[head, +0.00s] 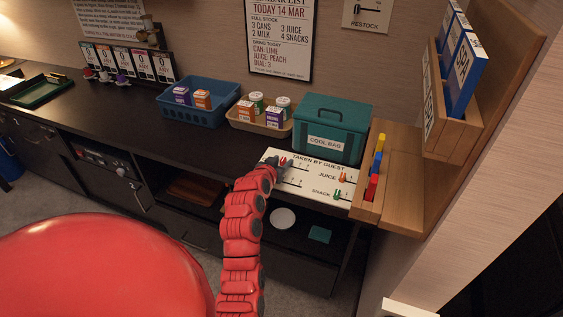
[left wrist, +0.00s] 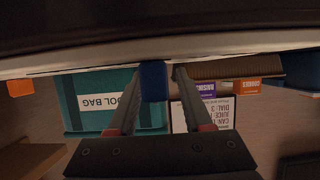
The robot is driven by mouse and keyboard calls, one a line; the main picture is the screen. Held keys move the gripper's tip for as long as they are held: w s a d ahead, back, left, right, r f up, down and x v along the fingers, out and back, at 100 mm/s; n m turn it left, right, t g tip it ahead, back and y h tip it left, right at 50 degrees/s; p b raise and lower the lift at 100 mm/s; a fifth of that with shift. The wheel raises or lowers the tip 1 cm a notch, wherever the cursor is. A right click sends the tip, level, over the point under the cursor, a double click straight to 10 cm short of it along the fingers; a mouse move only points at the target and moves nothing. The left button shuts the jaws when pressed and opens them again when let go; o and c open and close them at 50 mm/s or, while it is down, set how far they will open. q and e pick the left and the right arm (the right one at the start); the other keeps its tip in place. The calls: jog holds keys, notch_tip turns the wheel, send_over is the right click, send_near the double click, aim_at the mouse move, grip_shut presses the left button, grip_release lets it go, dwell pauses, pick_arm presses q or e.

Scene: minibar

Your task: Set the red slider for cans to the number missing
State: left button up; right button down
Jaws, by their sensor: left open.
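The white board headed "TAKEN BY GUEST" (head: 310,178) lies on the dark counter in front of the cool bag. An orange slider (head: 343,177) stands in its juice row and a green slider (head: 338,194) in its snack row. My left gripper (head: 280,162) is over the board's upper left, its jaws open. A small red piece shows beside it; I cannot tell whether this is the cans slider or part of my gripper. The cans label is hidden. In the left wrist view, a blue upright block (left wrist: 153,80) shows between my two fingers. My right gripper is not in view.
A teal cool bag (head: 332,127) stands behind the board. A tan tray (head: 250,127) holds cans and boxes; a blue basket (head: 188,115) holds two boxes. The wall list (head: 280,35) reads "3 cans" under full stock. A wooden holder (head: 369,190) with coloured blocks borders the board's right.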

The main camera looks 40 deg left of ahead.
pick_arm(q)
grip_shut()
dwell(1.3)
